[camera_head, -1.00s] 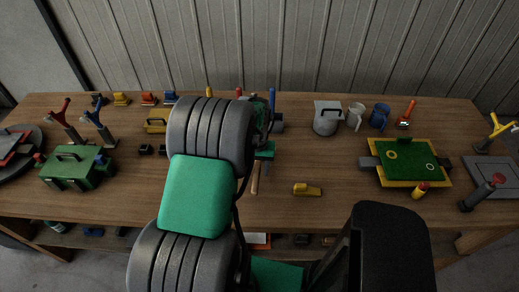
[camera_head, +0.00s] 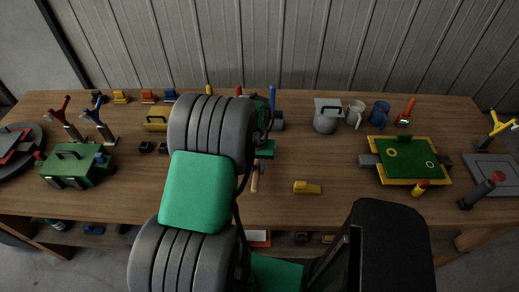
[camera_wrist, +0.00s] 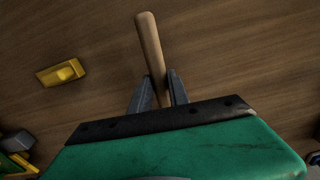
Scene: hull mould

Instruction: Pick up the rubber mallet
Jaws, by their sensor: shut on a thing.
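The rubber mallet shows in the wrist view as a light wooden handle (camera_wrist: 150,48) running up between my jaws; its head is hidden behind the green gripper body. My gripper (camera_wrist: 158,88) is shut on the handle, with a dark finger on each side. In the head view a short piece of the handle (camera_head: 255,178) shows beside my arm, over the front middle of the workbench. My arm hides most of the gripper there. I cannot tell whether the mallet is clear of the bench top.
A yellow block-like tool (camera_head: 307,187) lies to the right of the handle. A green case (camera_head: 78,165) stands left. A yellow-framed green tray (camera_head: 405,160), a grey jug (camera_head: 327,116) and mugs stand right. Bare bench (camera_head: 310,155) lies between.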

